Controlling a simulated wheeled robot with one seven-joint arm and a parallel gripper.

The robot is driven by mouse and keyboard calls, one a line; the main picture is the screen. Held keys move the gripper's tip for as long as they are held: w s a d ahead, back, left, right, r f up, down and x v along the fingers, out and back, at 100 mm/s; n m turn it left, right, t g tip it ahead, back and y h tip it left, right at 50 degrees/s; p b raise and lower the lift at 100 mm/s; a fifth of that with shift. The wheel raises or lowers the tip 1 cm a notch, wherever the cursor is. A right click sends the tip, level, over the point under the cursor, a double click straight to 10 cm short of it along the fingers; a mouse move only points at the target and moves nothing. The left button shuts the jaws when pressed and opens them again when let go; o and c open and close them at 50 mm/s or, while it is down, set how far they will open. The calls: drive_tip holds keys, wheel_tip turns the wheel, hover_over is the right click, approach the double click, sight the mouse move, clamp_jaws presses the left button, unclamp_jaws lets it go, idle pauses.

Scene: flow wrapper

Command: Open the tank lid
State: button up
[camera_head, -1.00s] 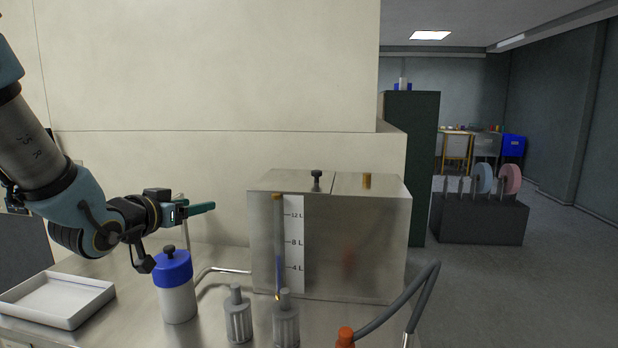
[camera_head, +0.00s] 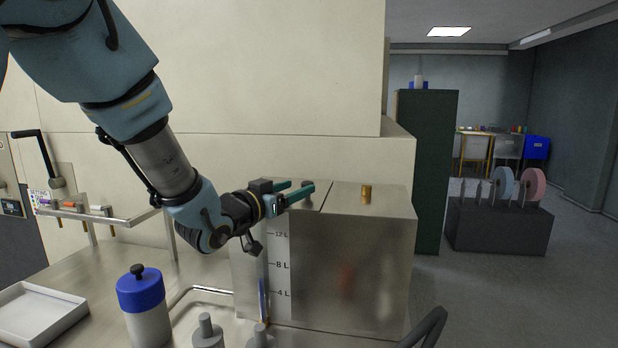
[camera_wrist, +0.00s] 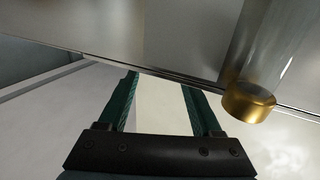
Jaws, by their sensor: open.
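The metal tank (camera_head: 350,270) stands on the bench against the wall, its top split into a left lid panel (camera_head: 325,187) and a right part with a brass fitting (camera_head: 366,194). The left panel lies flat. A small dark knob (camera_head: 308,183) on it is mostly hidden behind my fingers. My gripper (camera_head: 301,188) is open with its green fingers over the left panel, close to the knob. Contact with the knob cannot be told. In the wrist view my gripper (camera_wrist: 160,80) shows nothing between its fingers except pale wall, with the tank's metal (camera_wrist: 120,28) beyond.
A sight tube with a brass cap (camera_wrist: 250,103) stands close beside my right finger in the wrist view. A blue-capped bottle (camera_head: 147,310), a white tray (camera_head: 38,315) and grey knobbed parts (camera_head: 207,333) are on the bench. A rail (camera_head: 110,217) runs along the left.

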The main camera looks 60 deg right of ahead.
sight(304, 184)
drive_tip(key=shift+s+d+p, duration=0.2)
drive_tip(key=shift+d+p, duration=0.65)
drive_tip(key=shift+d, duration=1.9)
drive_tip(key=shift+c, duration=0.3)
clamp_jaws()
